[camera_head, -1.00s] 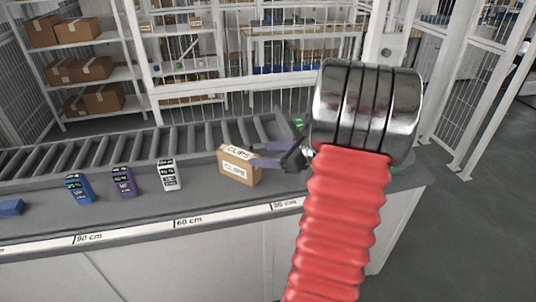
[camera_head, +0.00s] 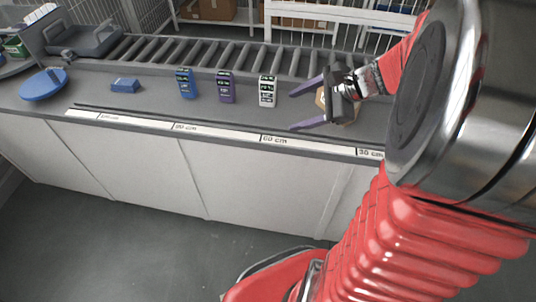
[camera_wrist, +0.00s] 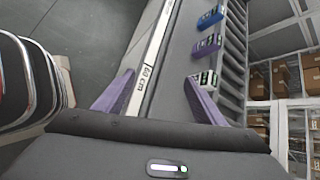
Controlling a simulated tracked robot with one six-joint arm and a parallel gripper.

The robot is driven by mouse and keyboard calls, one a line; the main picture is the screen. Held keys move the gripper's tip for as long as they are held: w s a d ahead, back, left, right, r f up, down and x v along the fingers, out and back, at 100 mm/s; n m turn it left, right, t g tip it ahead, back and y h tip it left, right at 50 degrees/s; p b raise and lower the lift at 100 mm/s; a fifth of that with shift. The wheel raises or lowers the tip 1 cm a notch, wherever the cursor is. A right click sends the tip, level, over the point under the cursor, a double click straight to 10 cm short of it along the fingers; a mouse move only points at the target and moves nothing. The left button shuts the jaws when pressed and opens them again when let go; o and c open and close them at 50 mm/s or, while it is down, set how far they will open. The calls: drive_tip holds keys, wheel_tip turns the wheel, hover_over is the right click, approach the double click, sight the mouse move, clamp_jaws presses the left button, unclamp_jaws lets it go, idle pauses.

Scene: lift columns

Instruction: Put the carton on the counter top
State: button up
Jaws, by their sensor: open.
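The brown carton (camera_head: 321,99) stands on the grey counter top (camera_head: 215,114) in the head view, mostly hidden behind my gripper. Its label cannot be read now. My gripper (camera_head: 292,111) is open, its two purple fingers pointing left, away from the carton, with nothing between them. In the wrist view my gripper (camera_wrist: 160,80) is also open and empty, over the counter's front edge. The carton is not seen in the wrist view.
White (camera_head: 267,92), purple (camera_head: 226,87) and blue (camera_head: 185,83) small boxes stand in a row left of my gripper. A blue block (camera_head: 125,85) and a blue round plate (camera_head: 44,84) lie further left. A roller conveyor (camera_head: 210,55) runs behind.

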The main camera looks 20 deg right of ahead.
drive_tip(key=s+a+r+n+h, duration=0.2)
drive_tip(key=s+a+n, duration=0.5)
drive_tip(key=n, duration=0.3)
drive_tip(key=s+a+r+n+g+h, duration=0.1)
drive_tip(key=s+a+r+n+h, duration=0.1)
drive_tip(key=s+a+n, duration=0.5)
drive_tip(key=a+n+h, duration=0.1)
drive_tip(key=n, duration=0.3)
drive_tip(key=shift+g+h, duration=0.3)
drive_tip(key=shift+a+r, duration=0.1)
